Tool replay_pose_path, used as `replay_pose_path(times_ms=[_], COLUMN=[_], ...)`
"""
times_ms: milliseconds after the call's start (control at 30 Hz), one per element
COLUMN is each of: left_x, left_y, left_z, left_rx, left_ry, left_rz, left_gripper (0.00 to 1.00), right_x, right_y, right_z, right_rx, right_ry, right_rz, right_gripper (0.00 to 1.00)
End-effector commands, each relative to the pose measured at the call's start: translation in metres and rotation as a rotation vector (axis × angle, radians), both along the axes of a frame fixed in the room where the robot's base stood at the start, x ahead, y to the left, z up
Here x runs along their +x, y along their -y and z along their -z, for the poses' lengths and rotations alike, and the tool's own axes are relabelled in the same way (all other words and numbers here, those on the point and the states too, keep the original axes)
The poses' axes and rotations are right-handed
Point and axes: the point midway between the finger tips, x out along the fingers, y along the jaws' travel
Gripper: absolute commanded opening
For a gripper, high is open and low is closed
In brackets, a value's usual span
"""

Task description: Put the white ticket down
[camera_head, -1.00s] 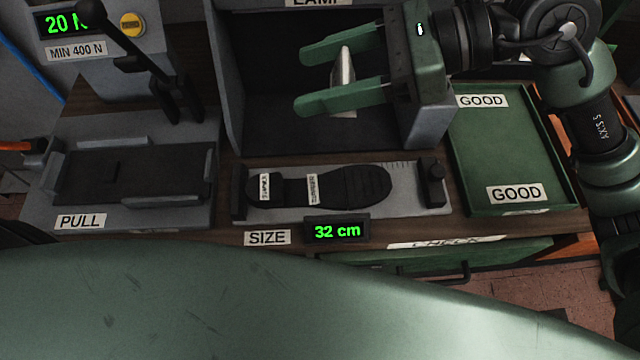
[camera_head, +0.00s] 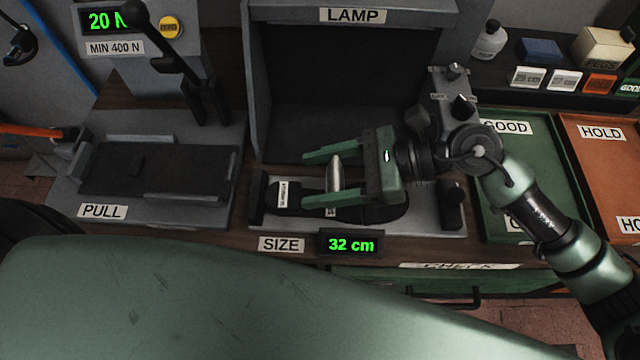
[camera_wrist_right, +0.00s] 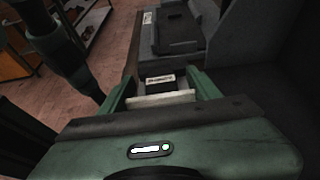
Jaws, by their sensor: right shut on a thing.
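My right gripper (camera_head: 309,176) is shut on the white ticket (camera_head: 335,173), a thin pale piece standing edge-up between its green fingers. In the right wrist view the ticket (camera_wrist_right: 160,98) shows as a pale strip across the jaws. The gripper is above the black shoe sole (camera_head: 392,212), which lies on the grey size gauge (camera_head: 440,228) and is partly hidden by the gripper. A white label (camera_head: 284,194) is on the sole's heel end; another is mostly hidden. I cannot tell whether the ticket touches the sole. My left gripper is not in view.
The size display (camera_head: 349,244) reads 32 cm. The lamp box (camera_head: 340,80) stands behind. A green GOOD tray (camera_head: 520,180) and an orange HOLD tray (camera_head: 605,165) are at right. The pull press (camera_head: 150,170) is at left. Small cards (camera_head: 527,78) stand on the back shelf.

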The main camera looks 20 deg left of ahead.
Motion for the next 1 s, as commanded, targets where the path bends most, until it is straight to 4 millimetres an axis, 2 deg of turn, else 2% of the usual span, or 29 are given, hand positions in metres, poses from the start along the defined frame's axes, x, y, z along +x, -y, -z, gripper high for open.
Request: replay_pose_path(times_ms=[300,767,800,833,867,1000], left_x=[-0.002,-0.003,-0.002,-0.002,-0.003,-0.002], left_y=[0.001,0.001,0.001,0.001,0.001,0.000], left_z=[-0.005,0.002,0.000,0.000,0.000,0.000], left_rx=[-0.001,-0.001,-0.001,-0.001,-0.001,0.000], left_ry=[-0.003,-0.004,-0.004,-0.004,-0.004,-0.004], left_rz=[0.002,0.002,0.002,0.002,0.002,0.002], left_gripper=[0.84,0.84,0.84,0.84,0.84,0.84], right_x=[0.000,0.000,0.000,0.000,0.000,0.000], right_y=[0.000,0.000,0.000,0.000,0.000,0.000], right_z=[0.040,0.048,0.046,0.046,0.046,0.046], right_rx=[-0.001,0.000,0.000,0.000,0.000,0.000], right_ry=[-0.002,0.001,0.001,0.001,0.001,0.000], right_rz=[0.001,0.000,0.000,0.000,0.000,0.000], right_gripper=[0.25,0.25,0.73,0.82,0.84,0.84])
